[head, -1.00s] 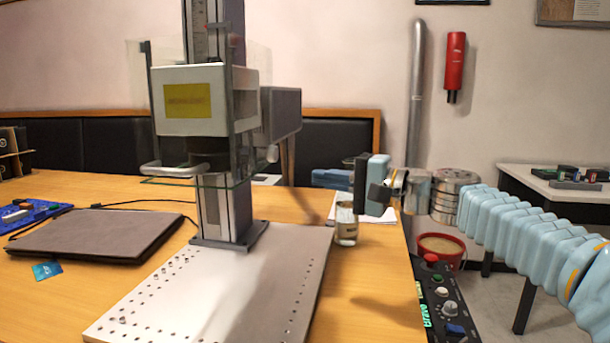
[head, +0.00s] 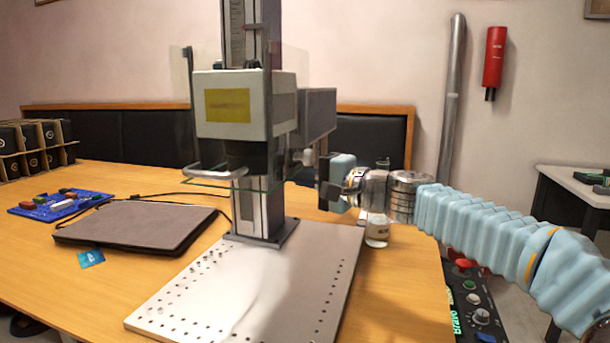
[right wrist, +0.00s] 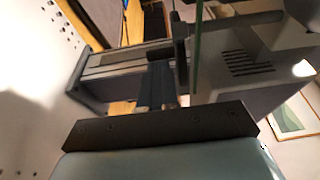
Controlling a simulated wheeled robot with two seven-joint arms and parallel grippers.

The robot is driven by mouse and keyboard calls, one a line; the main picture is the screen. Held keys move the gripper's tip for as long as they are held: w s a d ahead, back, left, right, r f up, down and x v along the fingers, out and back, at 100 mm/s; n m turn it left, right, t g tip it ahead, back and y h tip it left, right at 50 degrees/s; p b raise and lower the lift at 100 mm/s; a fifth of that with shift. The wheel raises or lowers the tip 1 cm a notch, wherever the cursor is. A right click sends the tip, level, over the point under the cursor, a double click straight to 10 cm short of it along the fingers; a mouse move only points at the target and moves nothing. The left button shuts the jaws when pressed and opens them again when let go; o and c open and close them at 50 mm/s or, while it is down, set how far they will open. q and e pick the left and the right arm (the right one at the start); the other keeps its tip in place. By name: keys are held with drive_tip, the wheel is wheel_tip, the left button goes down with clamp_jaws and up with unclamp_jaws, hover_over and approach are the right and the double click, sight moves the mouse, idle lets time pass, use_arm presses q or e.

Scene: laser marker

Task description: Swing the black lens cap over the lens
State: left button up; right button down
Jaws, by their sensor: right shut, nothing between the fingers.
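The laser marker head (head: 245,104) is a pale box with a yellow label, carried on a tall grey column (head: 259,210). A dark cylinder, which looks like the lens housing (head: 245,155), is under the head behind clear green-edged glass. I cannot clearly make out the black lens cap in either view. My right gripper (head: 318,182) is just right of the glass and column, pointing left, apart from the lens housing. In the right wrist view its dark fingers (right wrist: 157,85) are together and empty, with the grey column beyond. My left gripper is not in view.
The perforated base plate (head: 190,305) is bare under the head. A glass jar (head: 377,232) stands behind and below my right wrist. A dark laptop-like slab (head: 135,224) and blue tray (head: 60,204) lie left. A control panel (head: 480,310) is at the right table edge.

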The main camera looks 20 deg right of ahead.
drive_tip(key=shift+w+a+n+g+y, duration=0.15)
drive_tip(key=shift+a+n+g+y, duration=0.05)
drive_tip(key=shift+n+g+y, duration=0.45)
drive_tip(key=shift+g+y, duration=0.25)
drive_tip(key=n+g+y, duration=0.1)
drive_tip(key=g, duration=0.1)
drive_tip(key=a+n+g+y+p, duration=0.1)
drive_tip(key=n, duration=0.1)
drive_tip(key=a+n+g+y+p, duration=0.1)
drive_tip(key=g, duration=0.1)
drive_tip(key=shift+w+a+n+g, duration=0.1)
drive_tip(key=shift+w+n+g, duration=0.2)
drive_tip(key=shift+w, duration=0.1)
drive_tip(key=shift+a, duration=0.15)
idle(0.4)
